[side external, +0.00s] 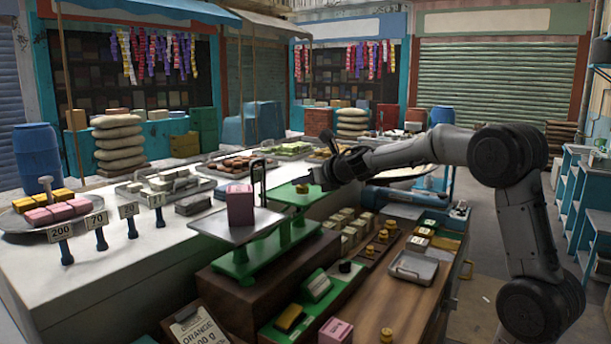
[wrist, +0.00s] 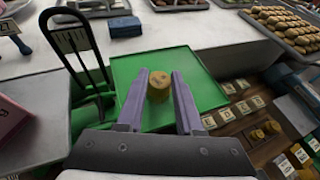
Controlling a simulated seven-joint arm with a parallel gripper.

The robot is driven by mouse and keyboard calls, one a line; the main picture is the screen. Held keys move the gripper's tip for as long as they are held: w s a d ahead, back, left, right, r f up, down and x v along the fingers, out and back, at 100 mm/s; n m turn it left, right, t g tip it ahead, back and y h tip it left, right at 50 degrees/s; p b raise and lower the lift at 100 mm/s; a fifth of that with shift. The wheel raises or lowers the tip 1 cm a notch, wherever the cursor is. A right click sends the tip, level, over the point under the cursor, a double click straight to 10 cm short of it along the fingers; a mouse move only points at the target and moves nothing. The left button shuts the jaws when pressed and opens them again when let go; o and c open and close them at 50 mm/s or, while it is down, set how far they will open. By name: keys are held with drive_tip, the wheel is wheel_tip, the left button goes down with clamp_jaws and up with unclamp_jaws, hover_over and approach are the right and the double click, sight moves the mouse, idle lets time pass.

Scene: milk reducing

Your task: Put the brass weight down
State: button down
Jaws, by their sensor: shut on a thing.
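A round brass weight (wrist: 158,86) is between the fingertips of my gripper (wrist: 159,92) in the wrist view. My gripper is shut on it, and the weight is over the green pan (wrist: 205,78) of a balance scale. In the side view the brass weight (side external: 302,188) is small beside my gripper (side external: 316,180), at the right-hand pan (side external: 285,196). I cannot tell whether its base touches the pan. The scale's grey left pan (side external: 225,232) holds a pink block (side external: 240,205).
A dark hanger frame (wrist: 78,45) rises left of the green pan. Several smaller brass weights (side external: 387,232) stand on the wooden counter, near a grey metal tray (side external: 413,268). The white counter (side external: 150,265) carries trays of goods and price signs.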

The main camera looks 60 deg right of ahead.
drive_tip(key=shift+f, duration=0.5)
drive_tip(key=shift+f, duration=0.1)
drive_tip(key=shift+c, duration=2.4)
unclamp_jaws()
drive_tip(key=shift+s, duration=0.1)
drive_tip(key=v, duration=1.2)
